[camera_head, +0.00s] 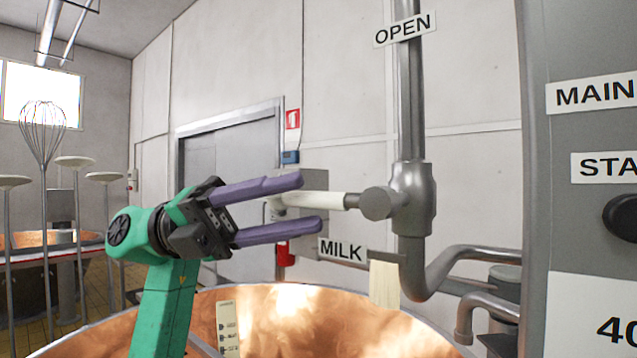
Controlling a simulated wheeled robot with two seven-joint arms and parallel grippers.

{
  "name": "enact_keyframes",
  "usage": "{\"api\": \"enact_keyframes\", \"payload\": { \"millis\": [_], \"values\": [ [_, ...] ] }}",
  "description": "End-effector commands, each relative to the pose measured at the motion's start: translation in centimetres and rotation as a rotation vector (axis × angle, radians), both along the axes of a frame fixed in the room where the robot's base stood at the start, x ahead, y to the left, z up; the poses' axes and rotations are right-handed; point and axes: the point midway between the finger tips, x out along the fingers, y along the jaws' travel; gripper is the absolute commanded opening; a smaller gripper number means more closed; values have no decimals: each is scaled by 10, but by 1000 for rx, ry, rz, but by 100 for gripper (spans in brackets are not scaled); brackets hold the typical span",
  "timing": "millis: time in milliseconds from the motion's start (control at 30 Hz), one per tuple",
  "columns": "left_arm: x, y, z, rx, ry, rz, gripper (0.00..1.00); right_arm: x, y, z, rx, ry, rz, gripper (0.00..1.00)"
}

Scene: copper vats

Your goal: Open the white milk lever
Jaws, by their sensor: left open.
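The white milk lever (318,200) sticks out to the left from a grey valve (410,200) on a vertical steel pipe, and lies about level. A MILK label (341,250) is below it and an OPEN label (403,29) is on the pipe above. My left gripper (311,204) comes in from the left with its two purple fingers apart. In the picture one finger is above the lever and the other below it. The lever's end shows between them, and I cannot tell whether they touch. My right gripper is not in view.
A copper vat (290,320) stands below the lever. A grey control cabinet (545,200) with labels fills the right side. Pipes curve at the lower right. A whisk (43,135) and several white-topped tools stand at the left. A grey door (225,150) is behind.

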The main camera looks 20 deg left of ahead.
Motion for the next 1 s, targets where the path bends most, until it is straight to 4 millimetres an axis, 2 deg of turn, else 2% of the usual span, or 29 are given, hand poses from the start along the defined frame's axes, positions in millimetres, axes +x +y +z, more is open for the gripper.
{"api": "enact_keyframes", "payload": {
  "millis": [100, 200, 467, 567, 600, 1000],
  "values": [
    [-2, -22, 8, -1, -1, -4, 51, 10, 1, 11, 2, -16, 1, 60],
    [-2, -32, 9, -2, -1, -2, 51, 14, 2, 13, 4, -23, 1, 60],
    [-2, -35, 8, -1, 0, 0, 51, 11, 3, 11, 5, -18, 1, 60],
    [-2, -34, 8, -1, 0, 0, 16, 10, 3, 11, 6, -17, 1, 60],
    [-2, -34, 8, -1, 0, 0, 1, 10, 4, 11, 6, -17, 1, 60],
    [-2, -34, 8, -3, 0, -1, 0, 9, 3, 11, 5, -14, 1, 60]
  ]
}}
